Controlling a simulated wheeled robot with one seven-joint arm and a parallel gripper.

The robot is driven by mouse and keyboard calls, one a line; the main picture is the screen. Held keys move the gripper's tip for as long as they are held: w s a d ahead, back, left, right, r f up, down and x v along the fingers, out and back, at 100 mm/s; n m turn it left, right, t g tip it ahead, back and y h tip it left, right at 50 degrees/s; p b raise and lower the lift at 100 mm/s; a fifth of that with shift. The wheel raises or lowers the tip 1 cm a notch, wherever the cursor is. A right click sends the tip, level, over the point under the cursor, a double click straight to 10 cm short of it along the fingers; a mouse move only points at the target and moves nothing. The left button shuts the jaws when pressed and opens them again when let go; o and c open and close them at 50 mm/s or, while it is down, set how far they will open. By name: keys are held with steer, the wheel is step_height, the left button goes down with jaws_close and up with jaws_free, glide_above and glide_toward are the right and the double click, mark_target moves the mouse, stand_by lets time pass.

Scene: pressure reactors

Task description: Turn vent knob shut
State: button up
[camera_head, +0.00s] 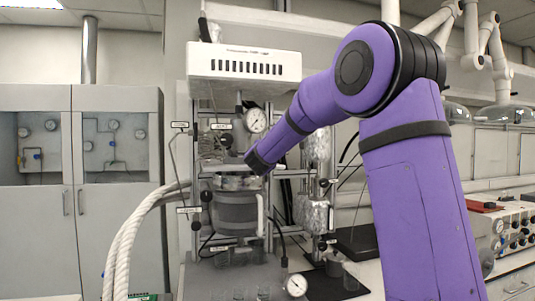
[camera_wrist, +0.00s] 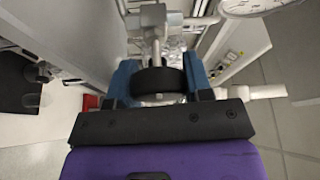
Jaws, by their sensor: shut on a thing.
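In the wrist view a round black knob (camera_wrist: 158,80) sits on a pale metal stem, between the two blue fingers of my gripper (camera_wrist: 160,78). The fingers are shut on its sides. I take it to be the vent knob, though no label on it is readable here. In the head view my purple arm reaches from the right to the reactor stand, and its dark wrist end covers the knob and fingers. The grey reactor vessel (camera_head: 236,212) stands just below the wrist. How far the knob is turned cannot be told.
A pressure gauge (camera_head: 255,120) is just above my wrist; a gauge face (camera_wrist: 258,5) also shows at the wrist view's top right. Foil-wrapped columns (camera_head: 313,215) stand right of the vessel. Thick white hoses (camera_head: 130,240) run at left. Glass beakers and a lower gauge (camera_head: 296,285) stand in front.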

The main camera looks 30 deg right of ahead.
steer(key=o, duration=0.9)
